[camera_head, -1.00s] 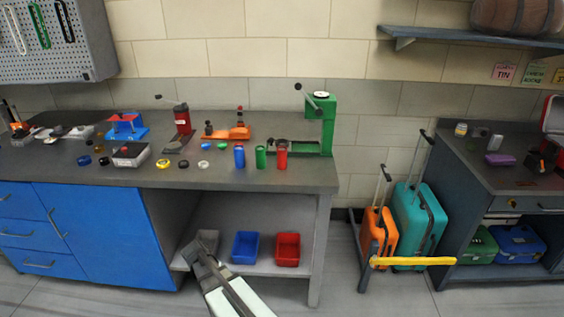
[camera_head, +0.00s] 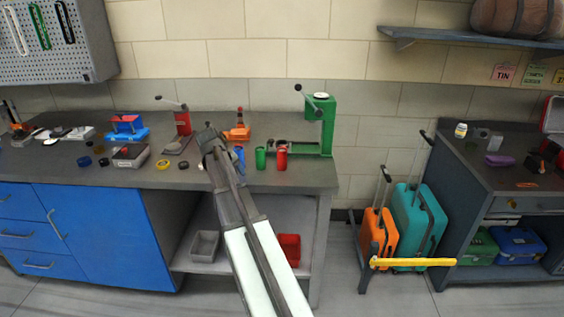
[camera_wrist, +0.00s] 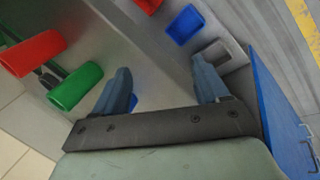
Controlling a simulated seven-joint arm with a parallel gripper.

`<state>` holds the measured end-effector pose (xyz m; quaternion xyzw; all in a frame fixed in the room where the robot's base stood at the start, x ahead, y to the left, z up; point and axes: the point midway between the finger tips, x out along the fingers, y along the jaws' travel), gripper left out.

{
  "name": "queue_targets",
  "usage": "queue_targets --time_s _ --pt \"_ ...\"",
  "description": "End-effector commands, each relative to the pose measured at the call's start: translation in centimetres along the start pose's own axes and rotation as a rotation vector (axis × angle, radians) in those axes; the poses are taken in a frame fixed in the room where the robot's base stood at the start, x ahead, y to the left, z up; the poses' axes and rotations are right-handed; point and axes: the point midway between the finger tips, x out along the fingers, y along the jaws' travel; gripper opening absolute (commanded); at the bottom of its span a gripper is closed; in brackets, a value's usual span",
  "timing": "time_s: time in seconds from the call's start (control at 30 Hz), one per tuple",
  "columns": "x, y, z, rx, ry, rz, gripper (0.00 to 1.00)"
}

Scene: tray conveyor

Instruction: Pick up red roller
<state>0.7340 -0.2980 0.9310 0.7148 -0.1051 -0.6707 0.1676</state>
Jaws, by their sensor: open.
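The red roller (camera_head: 282,158) stands upright near the front right of the bench top, right of the green roller (camera_head: 260,158). The blue roller (camera_head: 240,152) is partly hidden behind my arm. My gripper (camera_head: 208,138) is over the bench, left of the rollers in the head view. In the wrist view my gripper (camera_wrist: 161,82) is open with nothing between its fingers. There, the red roller (camera_wrist: 30,53) lies at the far left, beyond the green roller (camera_wrist: 75,86). A bit of the blue roller (camera_wrist: 134,102) shows by the left finger.
A green press (camera_head: 320,125) stands behind the red roller. An orange tool (camera_head: 238,133) and a red-handled press (camera_head: 182,123) stand at the back. A grey bin (camera_head: 203,246) and a red bin (camera_head: 289,249) sit on the shelf below. Small rings lie to the left.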

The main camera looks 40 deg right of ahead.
Motion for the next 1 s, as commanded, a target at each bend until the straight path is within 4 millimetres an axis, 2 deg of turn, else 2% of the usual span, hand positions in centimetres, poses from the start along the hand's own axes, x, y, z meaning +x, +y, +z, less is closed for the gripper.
queue_targets --time_s 0.03,0.3,0.5,0.6,0.8,1.0 --pt "-0.5 2.4 0.2 0.038 0.014 -0.022 0.74" --pt "-2.7 12.2 2.8 0.213 0.107 -0.158 0.74" --pt "-4.8 18.9 5.4 0.326 0.188 -0.239 0.74" --pt "-5.8 21.4 6.6 0.367 0.222 -0.268 0.74" --pt "-7.0 24.2 8.1 0.411 0.263 -0.299 0.74" --pt "-6.0 24.2 7.9 0.417 0.271 -0.306 0.74"
